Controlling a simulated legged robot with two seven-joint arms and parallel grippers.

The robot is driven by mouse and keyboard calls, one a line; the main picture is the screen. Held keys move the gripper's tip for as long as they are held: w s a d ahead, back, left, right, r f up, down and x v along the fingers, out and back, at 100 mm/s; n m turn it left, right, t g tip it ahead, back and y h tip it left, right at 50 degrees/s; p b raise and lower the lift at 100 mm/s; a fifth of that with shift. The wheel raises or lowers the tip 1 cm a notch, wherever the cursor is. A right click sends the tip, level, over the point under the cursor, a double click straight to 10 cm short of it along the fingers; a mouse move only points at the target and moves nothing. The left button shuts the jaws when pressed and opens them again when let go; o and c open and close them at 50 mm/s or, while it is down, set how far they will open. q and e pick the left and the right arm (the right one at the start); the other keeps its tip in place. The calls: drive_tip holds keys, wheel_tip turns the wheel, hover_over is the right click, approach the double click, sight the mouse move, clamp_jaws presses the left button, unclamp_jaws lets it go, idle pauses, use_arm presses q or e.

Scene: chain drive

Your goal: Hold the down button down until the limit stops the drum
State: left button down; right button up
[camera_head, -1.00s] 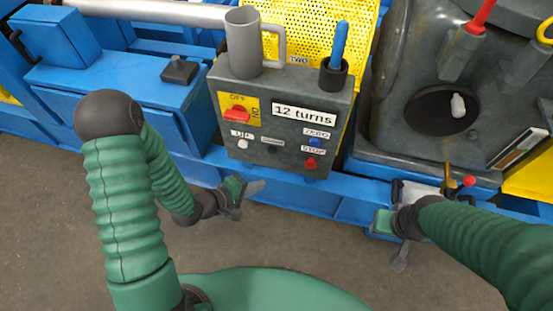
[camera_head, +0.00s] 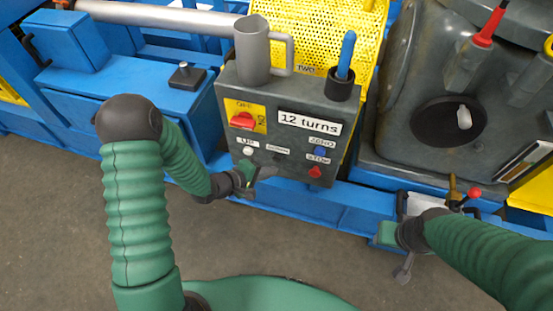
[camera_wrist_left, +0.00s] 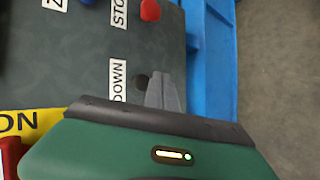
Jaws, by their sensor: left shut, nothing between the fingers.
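The dark control box (camera_head: 232,100) carries a display reading "12 turns" (camera_head: 309,123) and labelled buttons. The black down button (camera_wrist_left: 141,81) shows in the left wrist view beside its "DOWN" label. My left gripper (camera_head: 271,171) is shut and empty, at the lower front of the box. In the left wrist view its fingertips (camera_wrist_left: 165,80) lie just right of the down button; I cannot tell whether they touch it. In the head view the gripper is just below the down label. My right gripper (camera_head: 404,271) is away to the lower right; its jaws are too small to judge.
The box also has a red stop button (camera_head: 315,172), a white up button (camera_head: 248,151) and a red switch (camera_head: 242,121). A grey mug (camera_head: 252,55) and a cup with a blue-handled tool (camera_head: 340,84) stand on top. Blue frame rails run behind my grippers.

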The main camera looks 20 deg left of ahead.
sight(277, 158)
use_arm(q)
drive_tip(key=shift+w, duration=0.5)
idle(1.7)
drive_tip(key=shift+w+r+p, duration=0.1)
drive_tip(key=shift+w+p, duration=0.25)
drive_tip(key=shift+p, duration=0.25)
drive_tip(key=shift+w+p, duration=0.3)
drive_tip(key=shift+w, duration=0.25)
idle(4.7)
